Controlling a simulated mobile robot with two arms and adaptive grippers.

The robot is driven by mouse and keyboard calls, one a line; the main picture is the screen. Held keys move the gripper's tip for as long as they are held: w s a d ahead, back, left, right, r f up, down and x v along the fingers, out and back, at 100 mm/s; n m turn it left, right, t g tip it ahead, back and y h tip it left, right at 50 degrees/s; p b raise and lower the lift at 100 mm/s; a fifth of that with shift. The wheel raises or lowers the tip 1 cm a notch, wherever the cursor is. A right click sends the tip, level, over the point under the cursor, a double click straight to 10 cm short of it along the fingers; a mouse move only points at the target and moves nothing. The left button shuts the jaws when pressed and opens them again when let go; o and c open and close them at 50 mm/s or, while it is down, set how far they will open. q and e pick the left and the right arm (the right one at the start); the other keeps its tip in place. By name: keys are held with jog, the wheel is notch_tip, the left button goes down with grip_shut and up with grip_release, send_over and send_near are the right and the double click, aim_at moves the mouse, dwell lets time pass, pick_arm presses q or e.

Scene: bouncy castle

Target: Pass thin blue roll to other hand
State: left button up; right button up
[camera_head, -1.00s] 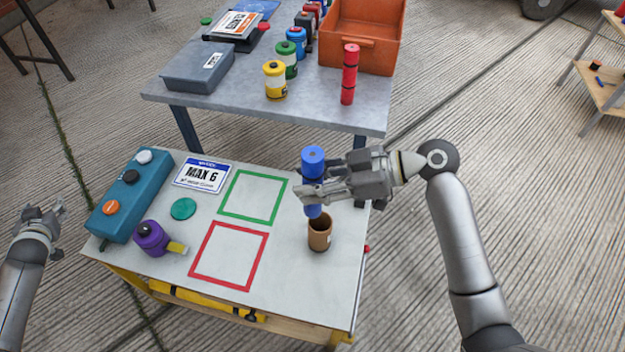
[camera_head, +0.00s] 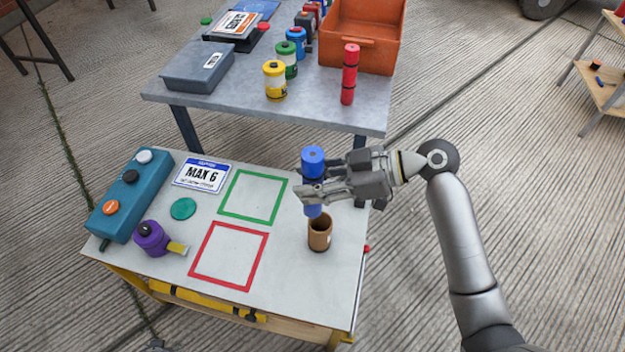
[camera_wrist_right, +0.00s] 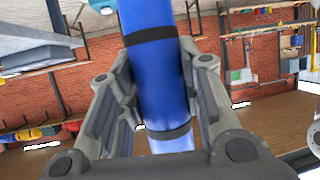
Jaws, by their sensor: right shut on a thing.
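The thin blue roll (camera_head: 313,163) stands upright in my right gripper (camera_head: 314,190), above the white table. The right gripper is shut on it around the middle, and the fingers hide part of it. In the right wrist view the blue roll (camera_wrist_right: 160,75) with dark bands runs between the two fingers (camera_wrist_right: 160,100). The roll's lower end is just above the brown cup (camera_head: 320,235); I cannot tell if it is clear of the rim. My left gripper is not in view, apart from a possible small dark tip at the bottom edge.
Behind, a grey table (camera_head: 215,103) holds a red roll (camera_head: 349,75), several canisters and an orange bin (camera_head: 365,40).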

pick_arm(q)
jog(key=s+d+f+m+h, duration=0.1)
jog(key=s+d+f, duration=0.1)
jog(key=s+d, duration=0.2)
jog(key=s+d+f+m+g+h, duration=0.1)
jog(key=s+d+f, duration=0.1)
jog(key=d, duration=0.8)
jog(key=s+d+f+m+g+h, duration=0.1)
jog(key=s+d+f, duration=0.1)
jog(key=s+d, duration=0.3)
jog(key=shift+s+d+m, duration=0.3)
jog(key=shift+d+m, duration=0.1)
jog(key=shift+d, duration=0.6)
